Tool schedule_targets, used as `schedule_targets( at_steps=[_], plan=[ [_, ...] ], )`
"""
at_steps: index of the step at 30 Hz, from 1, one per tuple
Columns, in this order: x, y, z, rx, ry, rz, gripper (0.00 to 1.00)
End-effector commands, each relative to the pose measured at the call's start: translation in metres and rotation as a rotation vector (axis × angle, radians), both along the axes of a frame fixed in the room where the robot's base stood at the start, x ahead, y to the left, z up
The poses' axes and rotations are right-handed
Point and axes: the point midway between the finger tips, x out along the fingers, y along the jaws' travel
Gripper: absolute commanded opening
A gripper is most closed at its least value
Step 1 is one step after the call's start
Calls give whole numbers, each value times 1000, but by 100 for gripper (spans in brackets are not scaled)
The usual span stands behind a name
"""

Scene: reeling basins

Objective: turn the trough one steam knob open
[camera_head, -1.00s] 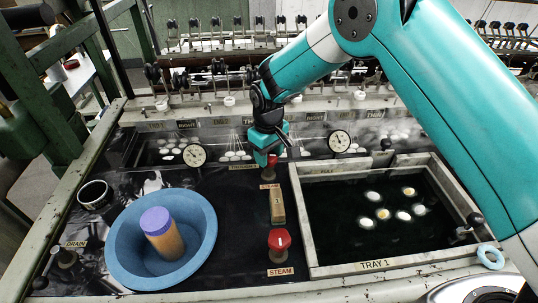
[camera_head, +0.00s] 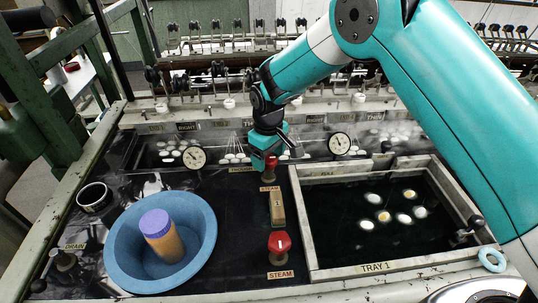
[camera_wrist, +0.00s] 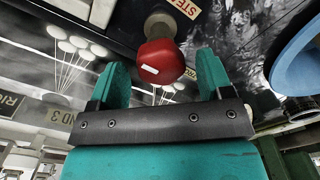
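A red steam knob (camera_head: 270,163) stands at the back of the dark bench top, beside a label that seems to read TROUGH 1. My gripper (camera_head: 262,162) is right at it and partly hides it in the head view. In the wrist view the red knob (camera_wrist: 161,61) has a white mark on its face and a STEAM label beside its stem. My gripper's two teal fingers (camera_wrist: 163,78) are apart, one on each side of the knob, with gaps on both sides. A second red steam knob (camera_head: 279,243) stands nearer the front edge.
A wooden block (camera_head: 277,208) marked 1 lies between the two knobs. A blue basin (camera_head: 117,238) holding a purple-capped jar (camera_head: 160,235) is at left. A framed tray (camera_head: 297,225) with several cocoons is at right. Two dial gauges (camera_head: 194,157) (camera_head: 339,143) stand behind.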

Motion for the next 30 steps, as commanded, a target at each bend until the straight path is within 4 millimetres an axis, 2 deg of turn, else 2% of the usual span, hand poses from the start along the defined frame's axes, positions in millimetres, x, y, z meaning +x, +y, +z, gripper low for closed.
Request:
schedule_targets(
  at_steps=[7,11,24,30],
  plan=[
    [0,0,4,-1,1,0,73],
    [0,0,21,1,-1,0,73],
    [0,0,130,2,-4,0,73],
    [0,0,162,1,-1,0,73]
  ],
)
